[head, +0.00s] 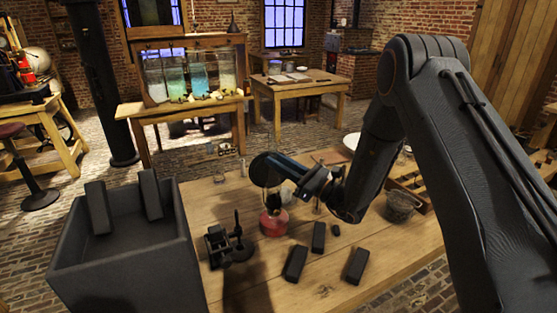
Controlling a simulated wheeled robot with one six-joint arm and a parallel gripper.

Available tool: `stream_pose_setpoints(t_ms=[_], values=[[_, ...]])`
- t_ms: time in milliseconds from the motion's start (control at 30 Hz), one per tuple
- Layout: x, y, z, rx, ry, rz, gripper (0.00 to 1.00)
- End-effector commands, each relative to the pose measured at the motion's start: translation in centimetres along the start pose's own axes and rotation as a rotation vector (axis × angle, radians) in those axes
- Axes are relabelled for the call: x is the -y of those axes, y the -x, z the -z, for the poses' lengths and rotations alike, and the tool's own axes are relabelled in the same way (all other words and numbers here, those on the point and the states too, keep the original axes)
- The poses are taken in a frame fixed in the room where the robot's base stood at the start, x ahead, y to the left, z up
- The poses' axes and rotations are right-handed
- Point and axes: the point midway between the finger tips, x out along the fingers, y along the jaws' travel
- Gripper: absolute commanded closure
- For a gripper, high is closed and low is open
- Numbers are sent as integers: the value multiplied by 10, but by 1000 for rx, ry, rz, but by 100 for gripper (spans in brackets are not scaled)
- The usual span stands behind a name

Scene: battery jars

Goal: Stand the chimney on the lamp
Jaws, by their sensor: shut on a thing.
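The lamp (273,223) has a red, rounded base and stands on the wooden table near its middle. My gripper (287,190) is just above the lamp, reaching in from the right. It is shut on the chimney (271,197), a clear glass piece that shows only faintly over the red base. Dark parts of my wrist and hand hide much of the chimney. I cannot tell whether its lower end touches the lamp.
Dark blocks (295,263) lie in front of the lamp. A small black stand (238,240) is to its left. A grey open bin (120,262) stands at the far left.

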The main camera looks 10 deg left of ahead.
Motion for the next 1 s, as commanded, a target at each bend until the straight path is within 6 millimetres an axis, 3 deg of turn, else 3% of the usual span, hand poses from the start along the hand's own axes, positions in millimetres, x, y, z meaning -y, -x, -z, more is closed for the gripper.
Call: stream_pose_setpoints(t_ms=[1000], values=[[0,3,12,0,1,0,100]])
